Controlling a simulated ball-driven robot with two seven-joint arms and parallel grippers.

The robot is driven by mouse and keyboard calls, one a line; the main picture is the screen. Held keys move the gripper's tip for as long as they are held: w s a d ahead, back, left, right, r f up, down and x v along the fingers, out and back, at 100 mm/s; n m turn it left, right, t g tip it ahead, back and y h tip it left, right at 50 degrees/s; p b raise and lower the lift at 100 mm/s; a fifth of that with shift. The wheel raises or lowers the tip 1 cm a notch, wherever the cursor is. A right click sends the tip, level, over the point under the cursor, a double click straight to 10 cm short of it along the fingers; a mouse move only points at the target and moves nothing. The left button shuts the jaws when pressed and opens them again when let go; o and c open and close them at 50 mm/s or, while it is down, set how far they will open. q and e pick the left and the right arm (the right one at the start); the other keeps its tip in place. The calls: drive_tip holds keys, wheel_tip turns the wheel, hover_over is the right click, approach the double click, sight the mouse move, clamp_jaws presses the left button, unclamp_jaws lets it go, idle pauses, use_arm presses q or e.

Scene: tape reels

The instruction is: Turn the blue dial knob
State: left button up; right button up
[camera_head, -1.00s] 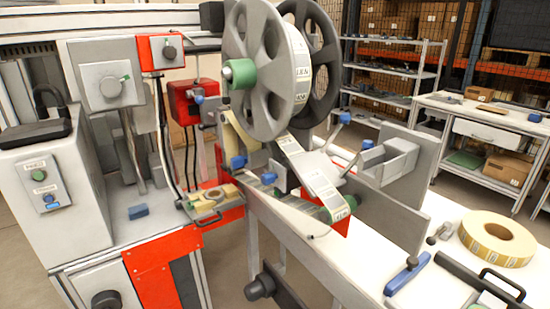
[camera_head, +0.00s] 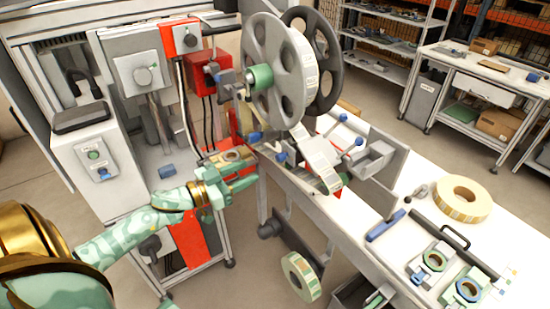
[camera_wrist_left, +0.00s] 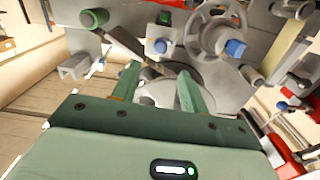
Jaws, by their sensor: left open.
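Several blue knobs show, and I cannot tell for sure which is the dial knob. In the head view one blue knob (camera_head: 255,137) sits below the big grey reel (camera_head: 275,75), with another blue knob (camera_head: 281,156) close to its right. My left gripper (camera_head: 252,176) is open and empty, below and left of these knobs, beside the machine's front edge. In the left wrist view the open fingers (camera_wrist_left: 159,74) point at grey machine parts. A blue knob (camera_wrist_left: 160,46) on a grey block lies just beyond the fingertips, apart from them. Another blue knob (camera_wrist_left: 235,47) is further right. My right gripper is not in view.
A white table (camera_head: 330,228) runs to the right, holding a label roll (camera_head: 463,199) and a blue-handled tool (camera_head: 385,225). A control cabinet (camera_head: 93,150) stands left. A label reel (camera_head: 301,277) is low, below the table. Machine parts crowd around my left gripper.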

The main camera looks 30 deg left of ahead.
sight(277, 158)
use_arm(q)
drive_tip(key=x, duration=1)
drive_tip(key=shift+w+b, duration=0.15)
drive_tip(key=shift+b, duration=0.2)
clamp_jaws()
